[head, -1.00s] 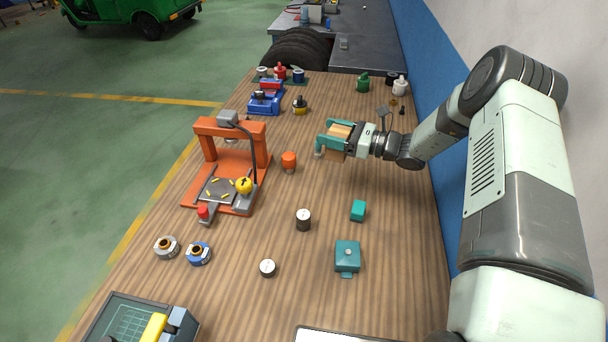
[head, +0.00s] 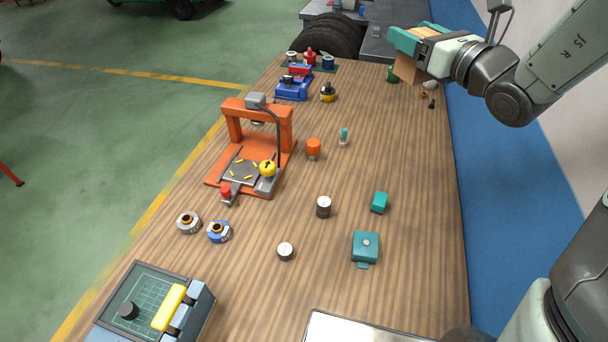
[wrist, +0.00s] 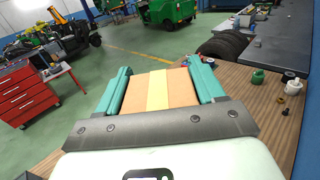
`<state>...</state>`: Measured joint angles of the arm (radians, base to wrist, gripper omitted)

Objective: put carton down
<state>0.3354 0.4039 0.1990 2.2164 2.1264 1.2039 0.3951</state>
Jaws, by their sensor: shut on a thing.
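The carton (head: 409,69) is a tan box; the wrist view shows a pale strip along the middle of the carton (wrist: 158,90). My gripper (head: 418,40), with teal fingers, is shut on it, one finger on each side in the wrist view. In the head view it is held at the upper right, raised above the far right part of the wooden table (head: 400,160). The gripper covers part of the carton.
An orange press (head: 262,140) stands left of centre. A blue vise (head: 293,85) is at the far end. The middle right of the table is mostly bare.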

